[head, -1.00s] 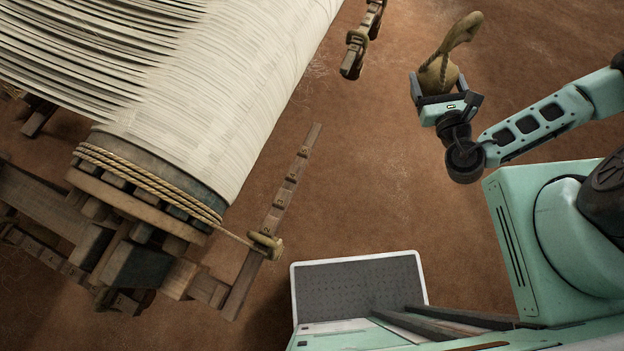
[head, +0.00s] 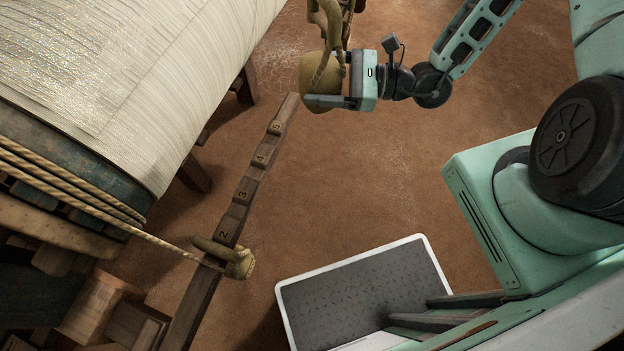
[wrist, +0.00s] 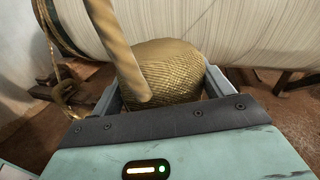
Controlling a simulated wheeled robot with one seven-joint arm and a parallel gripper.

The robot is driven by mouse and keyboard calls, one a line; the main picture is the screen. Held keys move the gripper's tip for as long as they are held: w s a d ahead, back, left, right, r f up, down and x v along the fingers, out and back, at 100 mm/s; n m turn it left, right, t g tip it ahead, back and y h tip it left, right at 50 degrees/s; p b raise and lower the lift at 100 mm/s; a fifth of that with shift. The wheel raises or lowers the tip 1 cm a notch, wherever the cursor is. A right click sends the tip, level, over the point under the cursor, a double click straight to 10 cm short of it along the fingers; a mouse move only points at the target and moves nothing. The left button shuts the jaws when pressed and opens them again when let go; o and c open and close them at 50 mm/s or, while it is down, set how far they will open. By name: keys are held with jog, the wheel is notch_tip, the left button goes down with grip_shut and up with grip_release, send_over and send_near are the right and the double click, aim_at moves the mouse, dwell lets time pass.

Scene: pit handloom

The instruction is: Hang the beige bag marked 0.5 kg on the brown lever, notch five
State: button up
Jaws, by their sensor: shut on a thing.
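A beige bag (head: 318,78) with a thick loop on top is held in my gripper (head: 328,84), which is shut on its body. In the wrist view the woven bag (wrist: 172,72) sits between both fingers, and its loop rises at the left. The weight marking cannot be read. The brown lever (head: 258,165) slants up from the lower left, with marks 2, 3, 4 and 5 visible. Notch five (head: 277,127) is near its upper end. In the head picture the held bag appears just above and right of that end, apart from it.
The cloth roll (head: 150,110) lies left of the lever. Floor right of the lever is clear.

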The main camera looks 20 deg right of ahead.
jog(key=s+a+f+n+g+b, duration=0.2)
jog(key=s+f+n+g+b, duration=0.25)
jog(key=f+g+b, duration=0.4)
jog(key=s+a+f+n+g+b, duration=0.25)
jog(key=f+n+g+b, duration=0.25)
jog(key=f+b, duration=0.65)
jog(key=w+a+f+b, duration=0.4)
jog(key=w+a+f, duration=0.1)
jog(key=w+a, duration=0.1)
jog(key=shift+a+f, duration=0.4)
jog(key=shift+a, duration=0.4)
jog(key=shift+f+m, duration=0.25)
jog(key=o, duration=1.3)
jog(key=shift+w, duration=0.1)
